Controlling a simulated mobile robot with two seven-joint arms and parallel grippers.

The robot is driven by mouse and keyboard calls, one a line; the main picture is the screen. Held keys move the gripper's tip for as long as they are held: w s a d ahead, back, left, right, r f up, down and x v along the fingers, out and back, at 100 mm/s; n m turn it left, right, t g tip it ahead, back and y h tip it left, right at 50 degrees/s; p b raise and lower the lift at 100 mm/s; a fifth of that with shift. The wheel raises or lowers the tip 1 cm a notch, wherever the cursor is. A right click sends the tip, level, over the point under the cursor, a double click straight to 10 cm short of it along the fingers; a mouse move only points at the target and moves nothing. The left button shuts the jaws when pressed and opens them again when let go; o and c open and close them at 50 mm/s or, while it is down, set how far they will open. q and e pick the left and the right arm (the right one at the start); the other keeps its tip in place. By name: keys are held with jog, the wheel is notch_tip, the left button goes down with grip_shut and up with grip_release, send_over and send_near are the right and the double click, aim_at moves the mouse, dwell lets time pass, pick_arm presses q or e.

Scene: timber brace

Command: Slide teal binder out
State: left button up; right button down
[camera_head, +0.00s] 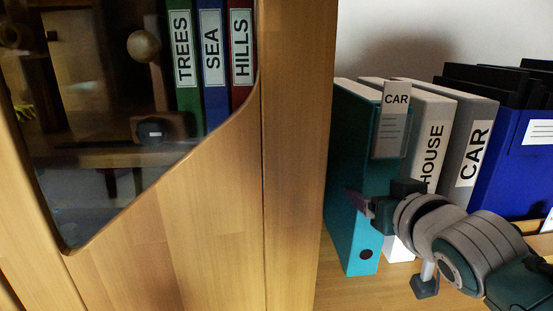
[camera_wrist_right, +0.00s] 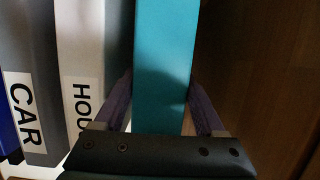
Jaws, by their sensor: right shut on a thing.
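The teal binder (camera_head: 352,200) stands upright on the shelf, right beside the wooden cabinet panel. A tag reading CAR (camera_head: 394,118) shows at its upper right edge. My right gripper (camera_head: 365,204) is at the lower part of the binder's spine. In the right wrist view the teal binder (camera_wrist_right: 168,65) lies between the two purple fingers of my right gripper (camera_wrist_right: 163,105), one on each side, and the gripper is shut on it. The fingers hide parts of the spine's sides. My left gripper is not in view.
A white HOUSE binder (camera_head: 430,135) and a grey CAR binder (camera_head: 472,140) stand close on the right. A blue holder (camera_head: 515,165) with black folders is farther right. The wooden cabinet (camera_head: 292,170) bounds the left side, with TREES, SEA and HILLS binders behind glass.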

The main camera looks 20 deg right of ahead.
jog(key=s+a+p, duration=0.1)
jog(key=s+p, duration=0.2)
jog(key=s, duration=0.3)
jog(key=shift+s+a+p, duration=0.3)
dwell(0.8)
jog(key=shift+c, duration=0.6)
grip_release()
jog(key=p+v, duration=0.5)
jog(key=v, duration=0.3)
